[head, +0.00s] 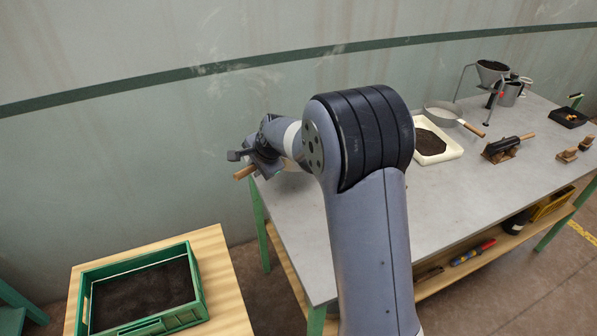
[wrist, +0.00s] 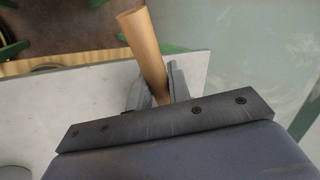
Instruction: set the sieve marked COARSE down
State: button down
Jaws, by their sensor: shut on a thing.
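My gripper (head: 252,160) is at the far left end of the grey table, near the wall, and is shut on a wooden handle (head: 243,173). In the wrist view the round handle (wrist: 147,45) stands out between the two fingers (wrist: 160,88). The sieve body that would belong to this handle is hidden by my arm and gripper, and no COARSE marking can be read. I cannot tell whether it touches the table. Another round grey sieve or pan (head: 443,114) with a wooden handle lies further right on the table.
The grey table (head: 440,195) has bare room in front of my arm. A white tray of dark soil (head: 457,152), a stand with a funnel (head: 491,70), a brush-like tool (head: 508,147) and a black tray (head: 568,118) stand right. A green crate of soil (head: 196,283) sits lower left.

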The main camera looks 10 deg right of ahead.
notch_tip(320, 180, down, 10)
jog(key=shift+r+b, duration=0.15)
jog(key=shift+b, duration=0.15)
jog(key=c, duration=1.6)
grip_release()
jog(key=shift+r, duration=0.1)
jog(key=v, duration=1.2)
jog(key=x, duration=1.2)
